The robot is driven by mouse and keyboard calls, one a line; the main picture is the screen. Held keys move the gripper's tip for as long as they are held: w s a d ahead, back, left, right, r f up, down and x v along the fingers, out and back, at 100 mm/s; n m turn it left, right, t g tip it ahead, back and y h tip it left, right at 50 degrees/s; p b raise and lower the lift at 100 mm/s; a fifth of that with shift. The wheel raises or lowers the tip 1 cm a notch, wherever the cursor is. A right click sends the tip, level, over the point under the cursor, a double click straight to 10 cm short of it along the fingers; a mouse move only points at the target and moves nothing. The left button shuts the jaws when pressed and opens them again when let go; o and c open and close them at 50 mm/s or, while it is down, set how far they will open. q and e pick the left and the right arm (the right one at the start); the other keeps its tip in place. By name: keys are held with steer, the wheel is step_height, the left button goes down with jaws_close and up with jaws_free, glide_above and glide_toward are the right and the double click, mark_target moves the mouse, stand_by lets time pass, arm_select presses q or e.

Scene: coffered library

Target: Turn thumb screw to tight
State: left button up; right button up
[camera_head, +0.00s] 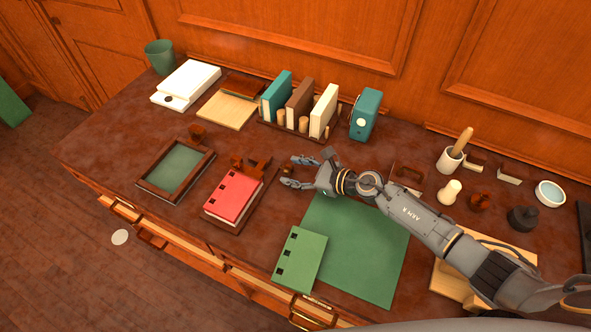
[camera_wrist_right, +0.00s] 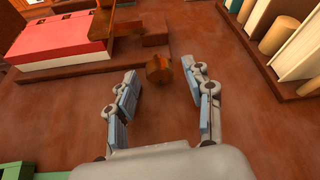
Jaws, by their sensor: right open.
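The thumb screw appears to be the small brown faceted knob (camera_wrist_right: 158,69) in the right wrist view, just beside a brown wooden block. In the head view it shows as a tiny brown piece (camera_head: 287,169) to the right of the wooden holder (camera_head: 232,222) with the red book (camera_head: 235,194). My right gripper (camera_head: 291,171) is open, its fingers pointing toward the knob. In the wrist view the knob lies just ahead of the gap between the fingertips (camera_wrist_right: 160,80), and the fingers are not closed on it. My left gripper is not in view.
A book rack (camera_head: 290,128) and a teal box (camera_head: 365,115) stand behind the gripper. A green mat (camera_head: 365,250) and green book (camera_head: 300,259) lie in front. A framed tray (camera_head: 175,170) lies at left. Bare desk surrounds the fingers.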

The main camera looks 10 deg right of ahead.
jaws_close()
steer(key=shift+w+d+f+m+g+y+b, duration=0.1)
steer(key=shift+m+g+y+b, duration=0.05)
steer(key=shift+m+g+b, duration=0.3)
steer(key=shift+f+m+g+y+b, duration=0.15)
steer(key=shift+m+g+b, duration=0.1)
steer(key=shift+m+b, duration=0.25)
steer(key=shift+r+m, duration=0.25)
steer(key=shift+m, duration=0.2)
steer(key=shift+y, duration=0.3)
jaws_free()
steer(key=v, duration=1.2)
steer(key=shift+r, duration=0.15)
